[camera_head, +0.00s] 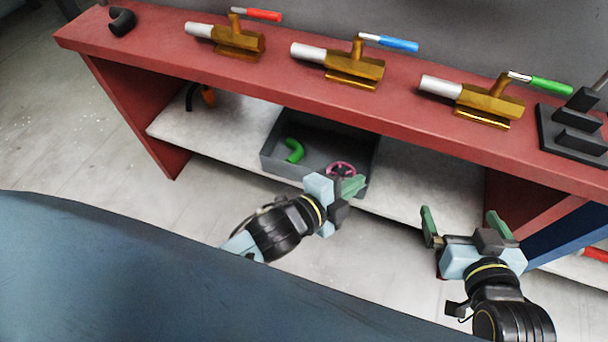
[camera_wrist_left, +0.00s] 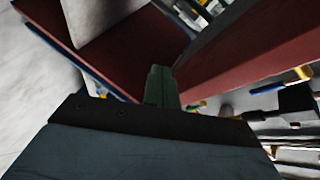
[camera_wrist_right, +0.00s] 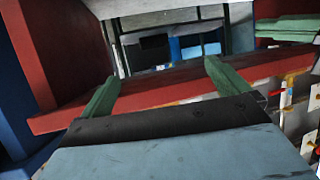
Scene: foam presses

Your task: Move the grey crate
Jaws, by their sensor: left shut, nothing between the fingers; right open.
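The grey crate (camera_head: 273,158) sits on the pale lower shelf under the red bench, left of the middle in the head view. It holds a green bent tube (camera_head: 293,150) and a pink ring-shaped part (camera_head: 341,169). My left gripper (camera_head: 352,187) is shut and empty, in front of the crate's right front corner and hiding part of it. I cannot tell whether it touches the crate. Its shut fingers show in the left wrist view (camera_wrist_left: 160,86). My right gripper (camera_head: 460,222) is open and empty, to the right of the crate and in front of the shelf. Its spread fingers show in the right wrist view (camera_wrist_right: 160,85).
The red bench top (camera_head: 290,80) overhangs the shelf (camera_head: 420,185). Three brass presses with red, blue and green handles stand on it, with a black tube (camera_head: 122,22) and a black rack (camera_head: 570,130). Dark and orange parts (camera_head: 200,96) lie left of the crate.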

